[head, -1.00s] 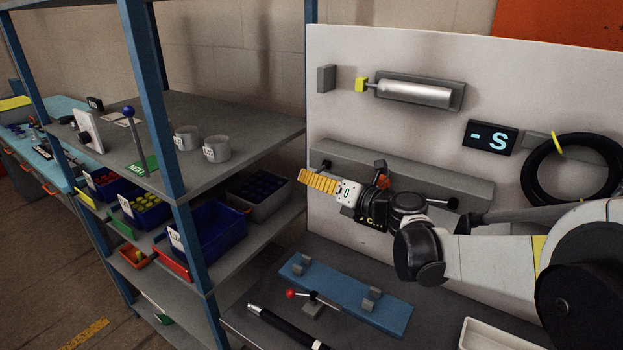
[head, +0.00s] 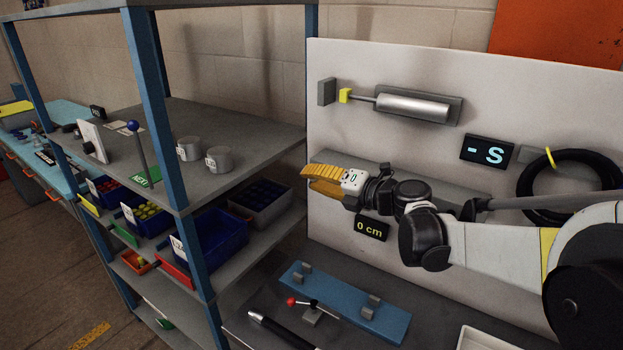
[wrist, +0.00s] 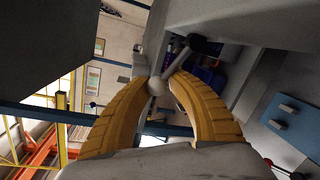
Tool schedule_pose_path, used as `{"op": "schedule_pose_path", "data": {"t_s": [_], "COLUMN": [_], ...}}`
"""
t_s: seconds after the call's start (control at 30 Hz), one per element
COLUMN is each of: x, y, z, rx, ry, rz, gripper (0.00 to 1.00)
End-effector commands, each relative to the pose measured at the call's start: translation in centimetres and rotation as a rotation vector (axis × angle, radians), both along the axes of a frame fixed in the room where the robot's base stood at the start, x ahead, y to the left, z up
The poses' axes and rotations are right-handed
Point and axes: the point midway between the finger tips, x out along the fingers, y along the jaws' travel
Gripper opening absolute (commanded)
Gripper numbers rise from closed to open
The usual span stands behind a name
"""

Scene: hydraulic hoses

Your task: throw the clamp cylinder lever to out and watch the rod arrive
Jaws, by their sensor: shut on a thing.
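The clamp cylinder (head: 412,104) is a silver tube high on the white panel. Its thin rod reaches left to a yellow end block (head: 345,95), a small gap short of a grey stop block (head: 326,91). My gripper (head: 306,177) is at the grey valve rail (head: 455,180) below the cylinder. My gripper and arm hide much of the rail.
A "0 cm" display (head: 372,229) hangs under my wrist, and a "- S" display (head: 488,151) is right of the cylinder. A black hose coil (head: 528,205) hangs at right. A blue plate (head: 340,300) lies on the bench below. Shelves with mugs and bins (head: 215,235) stand left.

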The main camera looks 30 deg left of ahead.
Motion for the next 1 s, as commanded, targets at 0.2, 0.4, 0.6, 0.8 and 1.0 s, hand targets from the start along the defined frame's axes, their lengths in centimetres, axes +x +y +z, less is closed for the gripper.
{"op": "schedule_pose_path", "data": {"t_s": [0.2,0.4,0.6,0.8,1.0], "x": [0.3,0.3,0.1,-0.1,-0.8], "y": [-0.2,-0.2,-0.1,-1.1,-5.1], "z": [0.1,0.1,0.0,0.2,0.8], "rx": [0.0,0.0,0.0,-0.001,-0.001], "ry": [-0.002,-0.002,-0.002,-0.001,-0.002], "rz": [-0.007,-0.006,-0.003,-0.003,-0.007], "gripper": [0.0,0.53,0.53,0.53,0.53]}}
